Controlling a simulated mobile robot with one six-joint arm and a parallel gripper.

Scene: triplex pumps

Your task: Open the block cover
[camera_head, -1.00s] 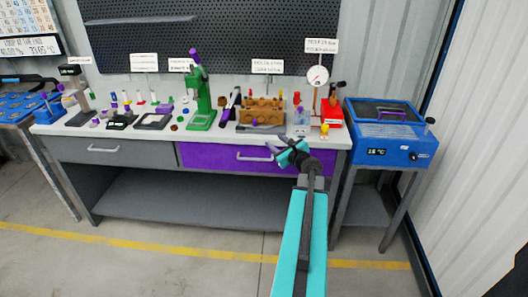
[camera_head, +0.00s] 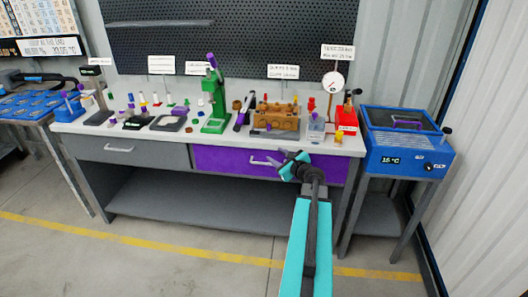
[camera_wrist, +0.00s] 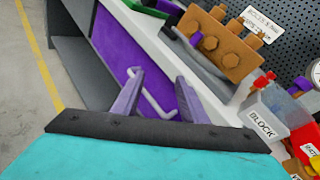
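A clear box labelled BLOCK (camera_wrist: 268,112) stands near the bench's front edge, right of the brown block, in the wrist view. It shows small in the head view (camera_head: 316,129); I cannot tell whether its top is covered. The brown block (camera_wrist: 216,40) with several bolt heads stands on the bench; it is also in the head view (camera_head: 276,116). My gripper (camera_head: 294,165) is in front of the purple drawer, below the bench top. In the wrist view its two fingers (camera_wrist: 158,77) are apart, with nothing held between them.
The purple drawer (camera_head: 225,160) has a pale handle (camera_wrist: 152,98) seen past my fingers. A green press (camera_head: 215,105), a gauge (camera_head: 333,81) and a red unit (camera_head: 346,118) stand on the bench. A blue machine (camera_head: 405,145) stands at the right. The floor in front is clear.

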